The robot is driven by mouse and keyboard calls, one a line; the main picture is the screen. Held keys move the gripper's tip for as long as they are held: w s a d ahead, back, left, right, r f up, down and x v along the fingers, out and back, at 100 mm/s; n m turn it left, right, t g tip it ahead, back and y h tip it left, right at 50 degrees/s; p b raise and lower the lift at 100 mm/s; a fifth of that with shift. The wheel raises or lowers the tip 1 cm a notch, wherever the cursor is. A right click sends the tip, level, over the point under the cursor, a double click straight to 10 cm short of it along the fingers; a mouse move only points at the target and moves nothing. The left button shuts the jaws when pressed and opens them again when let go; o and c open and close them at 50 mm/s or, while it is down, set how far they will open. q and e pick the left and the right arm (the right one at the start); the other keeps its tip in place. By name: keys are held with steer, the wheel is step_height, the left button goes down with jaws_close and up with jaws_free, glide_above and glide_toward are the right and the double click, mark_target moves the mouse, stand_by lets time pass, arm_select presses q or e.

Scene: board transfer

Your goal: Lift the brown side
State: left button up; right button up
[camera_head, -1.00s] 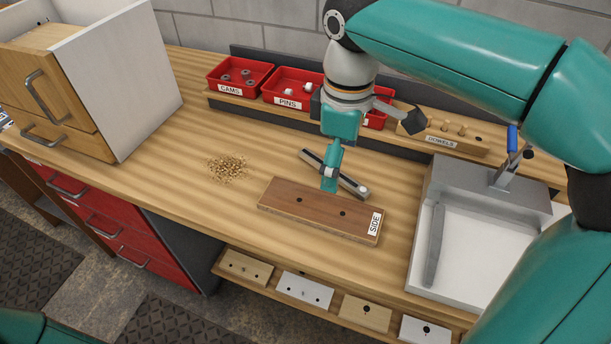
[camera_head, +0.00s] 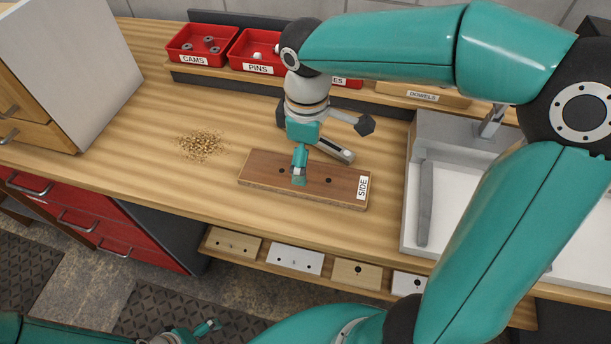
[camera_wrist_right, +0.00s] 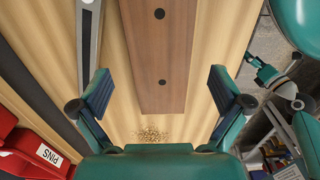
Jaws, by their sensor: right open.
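The brown side board (camera_head: 262,170), with a white SIDE label and two dark holes, lies flat on the bench. In the right wrist view, the board (camera_wrist_right: 152,45) runs between the spread fingers. My right gripper (camera_head: 300,178) points down over the board and hides part of it. It is open and empty, with a finger on each side of the board in the wrist view (camera_wrist_right: 160,90); I cannot tell its exact height. My left gripper (camera_head: 195,331) shows partly at the bottom edge, away from the board; its jaw opening is unclear.
A grey metal bar (camera_head: 333,149) lies just behind the board. Wood shavings (camera_head: 200,145) lie to its left, and a grey-white tray fixture (camera_head: 424,205) stands to its right. Red bins (camera_head: 205,45) line the back. Small boards (camera_head: 295,258) sit on a shelf below the front edge.

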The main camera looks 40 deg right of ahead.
steer(key=shift+w+a+f, duration=0.1)
steer(key=shift+a+f, duration=0.05)
steer(key=shift+f, duration=2.45)
steer(key=c, duration=1.1)
steer(key=shift+r, duration=0.2)
steer(key=shift+c, duration=0.2)
